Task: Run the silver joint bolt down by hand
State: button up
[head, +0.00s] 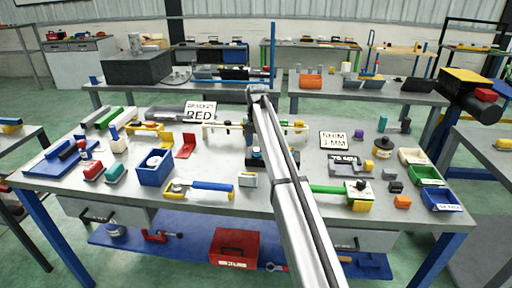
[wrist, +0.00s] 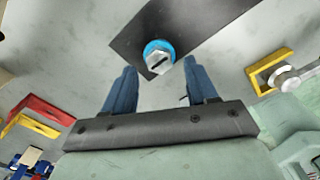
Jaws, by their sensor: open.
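The silver bolt (wrist: 160,62) shows in the wrist view as a hex head with a dark slot and a blue ring around it. It stands over a dark grey plate (wrist: 205,22). My gripper (wrist: 160,72) is open, with its two blue fingers apart, one to each side of the bolt head and a little below it in the picture. I see no finger touching the bolt. In the head view my gripper (head: 257,153) points down over the middle of the workbench, and the bolt is not clear there.
The grey workbench (head: 222,150) is crowded. A blue box (head: 152,174) and a blue-handled tool (head: 212,186) lie left of my gripper. A red bracket (head: 186,146) lies behind them.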

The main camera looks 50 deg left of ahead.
jog(key=shift+f, duration=0.9)
jog(key=shift+c, duration=0.3)
jog(key=c, duration=1)
